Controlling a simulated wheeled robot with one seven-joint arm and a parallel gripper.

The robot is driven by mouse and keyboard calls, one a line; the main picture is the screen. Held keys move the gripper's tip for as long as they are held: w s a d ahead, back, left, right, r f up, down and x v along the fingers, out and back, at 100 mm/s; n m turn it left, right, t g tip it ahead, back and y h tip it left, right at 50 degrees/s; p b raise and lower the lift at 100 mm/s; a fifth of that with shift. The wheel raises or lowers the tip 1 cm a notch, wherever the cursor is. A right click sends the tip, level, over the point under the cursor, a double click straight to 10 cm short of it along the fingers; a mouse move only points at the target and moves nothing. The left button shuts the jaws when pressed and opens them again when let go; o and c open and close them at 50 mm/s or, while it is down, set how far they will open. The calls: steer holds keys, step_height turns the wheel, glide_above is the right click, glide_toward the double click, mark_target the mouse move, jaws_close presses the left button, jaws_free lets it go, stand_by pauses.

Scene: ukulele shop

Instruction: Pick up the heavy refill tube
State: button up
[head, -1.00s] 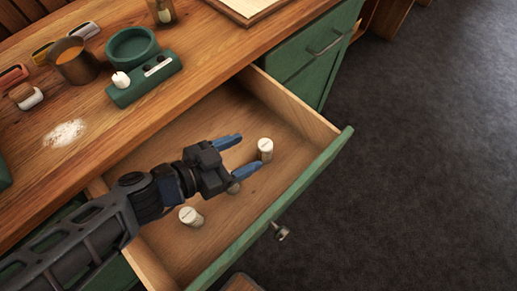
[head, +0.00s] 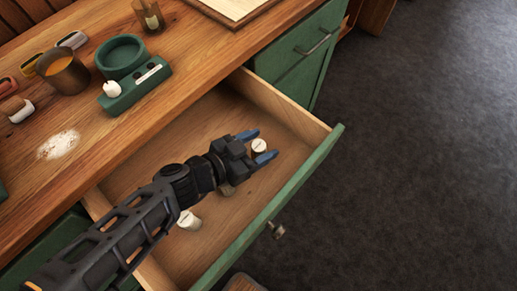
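Three short, pale-capped cylinders that look like refill tubes stand in the open drawer. One tube (head: 259,146) is toward the far end, one tube (head: 227,189) is mostly hidden under my gripper's wrist, and one tube (head: 189,220) is nearer, partly behind my arm. I cannot tell by sight which is heavy. My gripper (head: 263,144) is open, its two blue fingers on either side of the far tube. A gap seems to show between the fingers and the tube; contact is not clear.
The drawer (head: 290,190) has wooden walls and a green front. The wooden counter (head: 110,150) above holds a green holder (head: 135,92), a copper-coloured cup (head: 66,74) and several small items. A white powdery patch (head: 58,145) lies on it. Dark floor is clear at right.

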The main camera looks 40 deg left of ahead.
steer(key=c, duration=0.9)
steer(key=shift+r, duration=0.1)
